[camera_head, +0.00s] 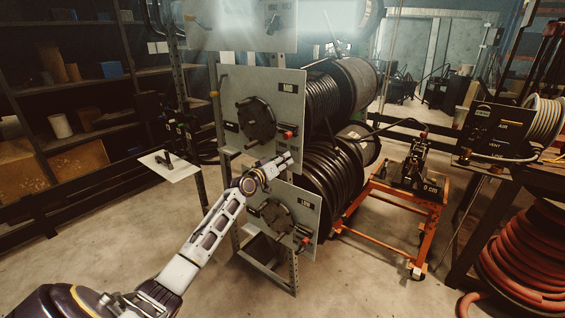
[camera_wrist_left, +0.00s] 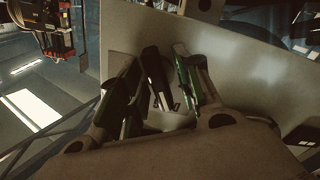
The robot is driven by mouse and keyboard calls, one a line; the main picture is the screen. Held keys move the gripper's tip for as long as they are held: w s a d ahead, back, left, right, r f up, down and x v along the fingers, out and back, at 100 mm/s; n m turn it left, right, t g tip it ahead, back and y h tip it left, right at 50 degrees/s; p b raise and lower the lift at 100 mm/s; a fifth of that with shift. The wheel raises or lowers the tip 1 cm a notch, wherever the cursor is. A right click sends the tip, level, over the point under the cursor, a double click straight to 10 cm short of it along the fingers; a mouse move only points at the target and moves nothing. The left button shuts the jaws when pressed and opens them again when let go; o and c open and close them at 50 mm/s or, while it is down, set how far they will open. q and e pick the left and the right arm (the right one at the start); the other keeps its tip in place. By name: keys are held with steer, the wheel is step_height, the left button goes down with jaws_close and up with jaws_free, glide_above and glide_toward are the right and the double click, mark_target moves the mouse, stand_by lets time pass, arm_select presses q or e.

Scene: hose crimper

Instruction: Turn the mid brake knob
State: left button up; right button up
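The panel marked MID (camera_head: 283,75) stands upright on the reel rack. It carries a large dark lobed hand wheel (camera_head: 256,118) and, at its lower right, a small red-tipped knob (camera_head: 288,134), which I take for the mid brake knob. My left gripper (camera_head: 288,159) is just below that knob, in front of the panel's bottom edge; contact cannot be told. In the left wrist view, the gripper's green-lined fingers (camera_wrist_left: 160,85) stand apart against the pale panel (camera_wrist_left: 235,70). A dark shape shows between them, too dim to name. My right gripper is out of view.
A lower panel (camera_head: 300,207) with its own hand wheel sits beneath my left gripper. Black hose reels (camera_head: 330,180) are behind the panels. An orange cart (camera_head: 405,215) stands right of the rack. A small pale plate (camera_head: 168,165) is at left. The front floor is clear.

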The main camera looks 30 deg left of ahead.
arm_select(q)
steer(key=shift+s, duration=0.1)
stand_by(0.3)
steer(key=s, duration=1.1)
steer(key=shift+s+a, duration=0.35)
steer(key=shift+a, duration=0.1)
stand_by(0.4)
stand_by(0.6)
